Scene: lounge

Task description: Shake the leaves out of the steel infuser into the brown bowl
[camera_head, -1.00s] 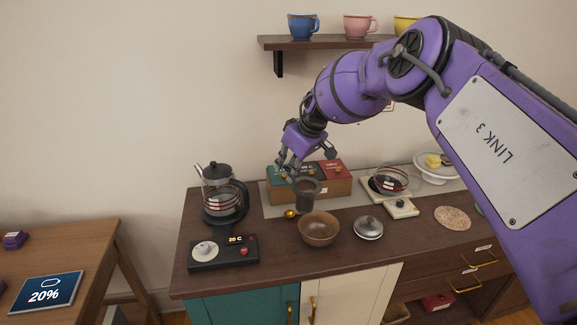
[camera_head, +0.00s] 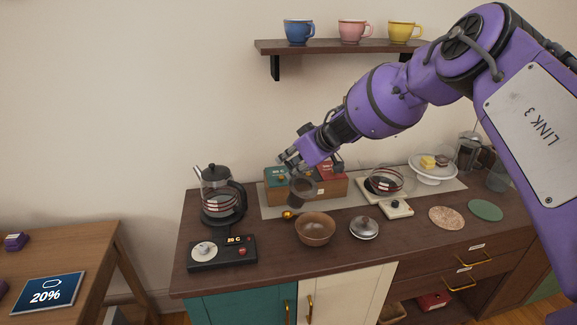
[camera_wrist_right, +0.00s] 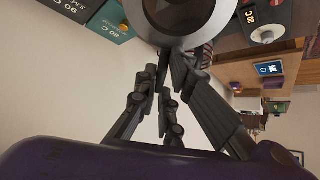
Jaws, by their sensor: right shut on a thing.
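In the right wrist view the infuser (camera_wrist_right: 187,42) fills the top middle against my fingertips (camera_wrist_right: 170,75). I cannot make out leaves in it. The bowl stands upright on the counter; its inside shows no clear leaves. My left gripper is not in view.
Tea boxes (camera_head: 300,185) are behind the infuser. A small gold item (camera_head: 288,215), a steel lid (camera_head: 364,228) and a white scale-like block (camera_head: 397,208) lie near the bowl.

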